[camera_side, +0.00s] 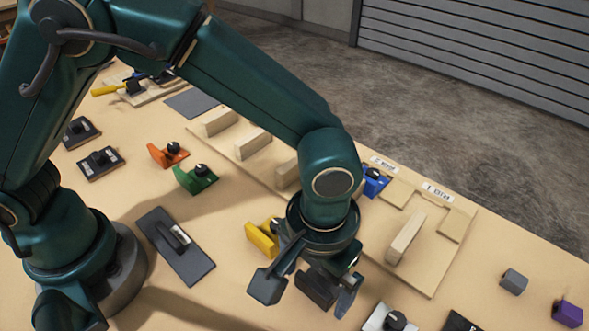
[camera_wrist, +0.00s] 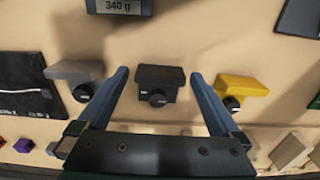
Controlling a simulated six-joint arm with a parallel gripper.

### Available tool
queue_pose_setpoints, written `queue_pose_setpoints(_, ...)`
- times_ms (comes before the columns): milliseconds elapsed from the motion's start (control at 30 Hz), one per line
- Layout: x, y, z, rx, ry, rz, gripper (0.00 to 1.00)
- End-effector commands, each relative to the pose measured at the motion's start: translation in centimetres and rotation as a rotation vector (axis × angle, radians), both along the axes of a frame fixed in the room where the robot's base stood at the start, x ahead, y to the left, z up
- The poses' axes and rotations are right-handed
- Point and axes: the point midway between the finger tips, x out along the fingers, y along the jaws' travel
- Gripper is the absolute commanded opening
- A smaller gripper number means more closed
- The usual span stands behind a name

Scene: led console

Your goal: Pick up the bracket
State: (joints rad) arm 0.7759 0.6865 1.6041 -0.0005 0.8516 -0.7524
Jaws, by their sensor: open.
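A black bracket (camera_wrist: 160,78) with a round knob stands on the table, between my gripper's two fingers in the wrist view. In the side view the black bracket (camera_side: 316,287) is partly hidden by my gripper (camera_side: 308,291). My gripper (camera_wrist: 160,73) is open, pointing down, with one finger on each side of the bracket. A gap shows on both sides in the wrist view. Whether the fingertips are level with the bracket is hard to tell.
A yellow bracket (camera_side: 262,240) and a grey bracket (camera_side: 385,317) stand close on either side. Green (camera_side: 196,178), orange (camera_side: 167,155) and blue (camera_side: 374,182) brackets stand farther off. A wooden board (camera_side: 436,255) with raised blocks lies behind. A display (camera_wrist: 120,6) reads 340 g.

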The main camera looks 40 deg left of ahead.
Motion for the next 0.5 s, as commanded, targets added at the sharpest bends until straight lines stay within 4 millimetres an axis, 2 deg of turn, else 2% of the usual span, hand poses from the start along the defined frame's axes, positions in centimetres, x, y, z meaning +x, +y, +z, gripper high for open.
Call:
queue_pose_setpoints(100,-0.02,0.05,-0.77,0.001,0.001,0.000,1.00)
queue_pose_setpoints(367,0.01,0.03,-0.90,-0.001,-0.001,0.001,1.00)
queue_pose_setpoints(467,0.01,0.03,-0.88,-0.001,-0.001,0.001,0.66)
queue_pose_setpoints(500,0.01,0.03,-0.88,-0.001,-0.001,0.001,0.50)
